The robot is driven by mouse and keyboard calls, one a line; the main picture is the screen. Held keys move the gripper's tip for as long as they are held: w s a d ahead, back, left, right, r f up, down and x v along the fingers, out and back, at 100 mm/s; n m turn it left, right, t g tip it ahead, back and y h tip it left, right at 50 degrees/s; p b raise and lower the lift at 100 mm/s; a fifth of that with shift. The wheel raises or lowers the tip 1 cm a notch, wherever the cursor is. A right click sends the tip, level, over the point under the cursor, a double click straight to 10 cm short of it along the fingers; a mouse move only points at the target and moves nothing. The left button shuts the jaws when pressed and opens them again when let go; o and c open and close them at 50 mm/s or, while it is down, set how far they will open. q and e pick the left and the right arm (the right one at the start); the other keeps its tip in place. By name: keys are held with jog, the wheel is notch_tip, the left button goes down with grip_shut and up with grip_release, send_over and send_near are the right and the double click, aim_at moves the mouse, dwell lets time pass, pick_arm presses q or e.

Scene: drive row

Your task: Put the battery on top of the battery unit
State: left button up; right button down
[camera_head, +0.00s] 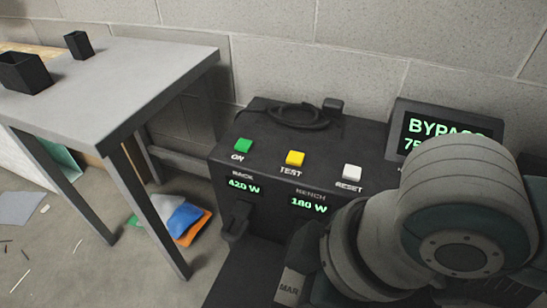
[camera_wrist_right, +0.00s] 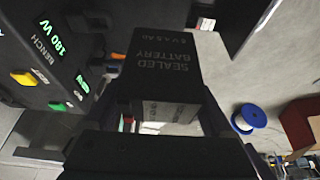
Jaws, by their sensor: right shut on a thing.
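The battery (camera_wrist_right: 165,65) is a black block with "SEALED BATTERY" lettering, seen in the right wrist view. My right gripper (camera_wrist_right: 165,108) is shut on it. In the head view my right arm hides most of the gripper and battery. The dark box that looks like the battery unit (camera_head: 262,165) stands against the wall, with green ON, yellow TEST and white RESET buttons and readouts of 420 W and 180 W. It also shows at the left of the right wrist view (camera_wrist_right: 25,45), apart from the battery. My left gripper is not in view.
A black cable (camera_head: 295,118) lies coiled on the box's back top. A "BYPASS" display (camera_head: 425,125) stands at right. A grey table (camera_head: 120,75) at left bears two black holders. Coloured bags (camera_head: 180,215) lie on the floor. A blue spool (camera_wrist_right: 248,118) shows in the wrist view.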

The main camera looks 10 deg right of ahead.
notch_tip(320, 180, down, 16)
jog(key=b, duration=1.1)
jog(key=shift+s+a+r, duration=0.1)
jog(key=shift+a+r, duration=0.05)
notch_tip(320, 180, down, 4)
jog(key=b, duration=0.3)
jog(key=shift+r, duration=0.1)
grip_release()
jog(key=shift+f, duration=0.2)
